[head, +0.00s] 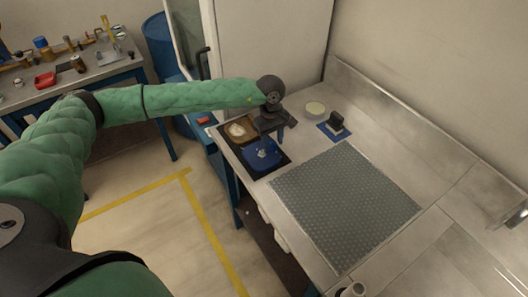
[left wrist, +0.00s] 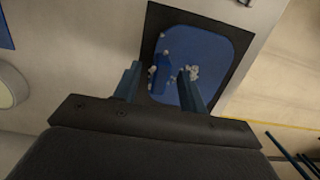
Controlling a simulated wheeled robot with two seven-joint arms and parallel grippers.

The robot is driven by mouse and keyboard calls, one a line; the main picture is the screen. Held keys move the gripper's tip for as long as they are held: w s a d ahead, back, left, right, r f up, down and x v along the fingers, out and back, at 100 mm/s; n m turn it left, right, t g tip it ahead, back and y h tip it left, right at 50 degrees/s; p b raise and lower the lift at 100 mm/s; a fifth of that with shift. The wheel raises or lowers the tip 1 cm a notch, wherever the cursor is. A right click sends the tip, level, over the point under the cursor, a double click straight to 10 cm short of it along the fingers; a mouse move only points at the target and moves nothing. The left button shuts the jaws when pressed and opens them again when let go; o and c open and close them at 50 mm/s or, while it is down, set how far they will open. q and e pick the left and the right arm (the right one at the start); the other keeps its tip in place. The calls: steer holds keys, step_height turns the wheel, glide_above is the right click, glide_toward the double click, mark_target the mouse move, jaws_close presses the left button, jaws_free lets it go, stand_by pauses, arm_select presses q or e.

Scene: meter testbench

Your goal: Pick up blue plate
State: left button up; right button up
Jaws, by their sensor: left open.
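The blue plate (head: 262,155) lies on a dark mat (head: 282,164) at the left end of the bench, with small whitish pieces on it. It also shows in the left wrist view (left wrist: 220,45), beyond the fingers. My left gripper (head: 273,135) is over the far side of the mat, by the plate's far edge. In the left wrist view the gripper (left wrist: 158,80) has its two fingers apart with nothing held between them. The fingertips overlap the plate's near part in that view; I cannot tell whether they touch it. My right gripper is not in view.
A brown plate (head: 238,130) lies beside the blue plate. A round pale container (head: 315,109) and a black object on a blue square (head: 336,122) stand farther back. A grey textured mat (head: 345,195) covers the bench middle. Another cluttered table (head: 65,75) stands at left.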

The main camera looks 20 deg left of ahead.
arm_select(q)
steer(key=shift+f, duration=0.35)
jaws_close()
steer(key=shift+r, duration=0.1)
